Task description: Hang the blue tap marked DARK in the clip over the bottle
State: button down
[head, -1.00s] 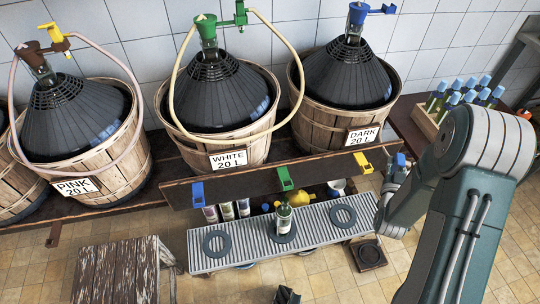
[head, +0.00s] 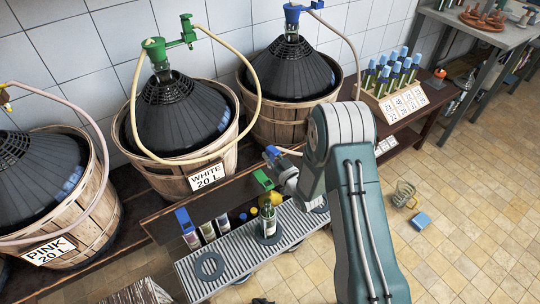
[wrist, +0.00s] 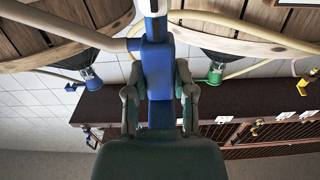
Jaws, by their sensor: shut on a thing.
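My gripper (head: 279,163) is shut on the blue tap (head: 271,152), beside and slightly above the green clip (head: 263,180) on the shelf edge. In the wrist view, the fingers (wrist: 158,100) close on both sides of the blue tap (wrist: 157,65). A pale hose runs from the tap. The green bottle (head: 268,218) stands upright on the grated tray, below the green clip. The clip looks empty. The demijohn with the blue stopper (head: 291,18) stands behind; its label is hidden by my arm.
The grated tray (head: 235,262) carries dark rings. The WHITE basket (head: 155,160) stands behind the shelf. A rack of blue-capped tubes (head: 388,105) is at the right. Hoses loop above the demijohns.

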aim_at(269, 166)
jog(key=shift+a+f, duration=0.2)
jog(key=shift+a, duration=0.3)
notch_tip(269, 166, down, 4)
jog(key=shift+d+f, duration=0.1)
jog(key=shift+f, duration=0.3)
jog(key=shift+a+f, duration=0.3)
jog(key=shift+f, duration=0.6)
jog(key=shift+d, duration=0.15)
jog(key=shift+s+a, duration=0.1)
jog(key=shift+a, duration=0.15)
